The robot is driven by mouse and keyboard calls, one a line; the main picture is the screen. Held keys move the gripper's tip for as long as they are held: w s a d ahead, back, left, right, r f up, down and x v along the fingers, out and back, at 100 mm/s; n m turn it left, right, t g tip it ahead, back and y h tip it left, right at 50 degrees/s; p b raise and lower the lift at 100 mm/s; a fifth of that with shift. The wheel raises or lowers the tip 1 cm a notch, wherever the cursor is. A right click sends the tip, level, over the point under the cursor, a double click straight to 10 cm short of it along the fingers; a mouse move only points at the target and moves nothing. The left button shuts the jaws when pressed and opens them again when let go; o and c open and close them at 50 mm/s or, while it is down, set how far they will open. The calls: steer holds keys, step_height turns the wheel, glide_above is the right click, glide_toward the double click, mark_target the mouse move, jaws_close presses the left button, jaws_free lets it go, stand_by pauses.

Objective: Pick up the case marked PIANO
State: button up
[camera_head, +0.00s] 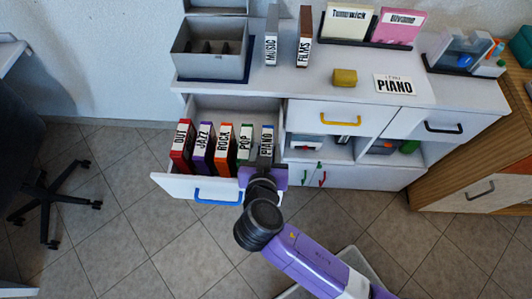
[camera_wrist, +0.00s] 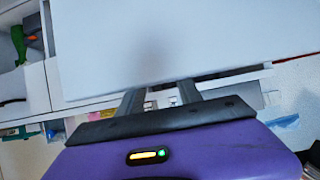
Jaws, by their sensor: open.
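The case marked PIANO (camera_head: 266,138) stands upright at the right end of a row of cases in the open drawer (camera_head: 170,186), its white label showing. My gripper (camera_head: 264,161) is at its near end, over the drawer's front edge. The fingers are close to the case's lower end; whether they touch it I cannot tell. In the wrist view the two dark fingers (camera_wrist: 160,94) are apart, with a large pale surface (camera_wrist: 165,45) above them. I cannot tell what that surface is. The case is not clearly recognisable there.
Cases marked OUT (camera_head: 181,142), JAZZ (camera_head: 202,142), ROCK (camera_head: 223,142) and POP (camera_head: 245,142) stand left of it. A white PIANO card (camera_head: 395,85) and a yellow block (camera_head: 345,77) lie on the cabinet top. The blue drawer handle (camera_head: 218,197) is beside my gripper.

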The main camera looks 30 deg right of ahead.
mark_target(266, 147)
steer(key=shift+x, duration=1.7)
steer(key=shift+a, duration=0.1)
jaws_close()
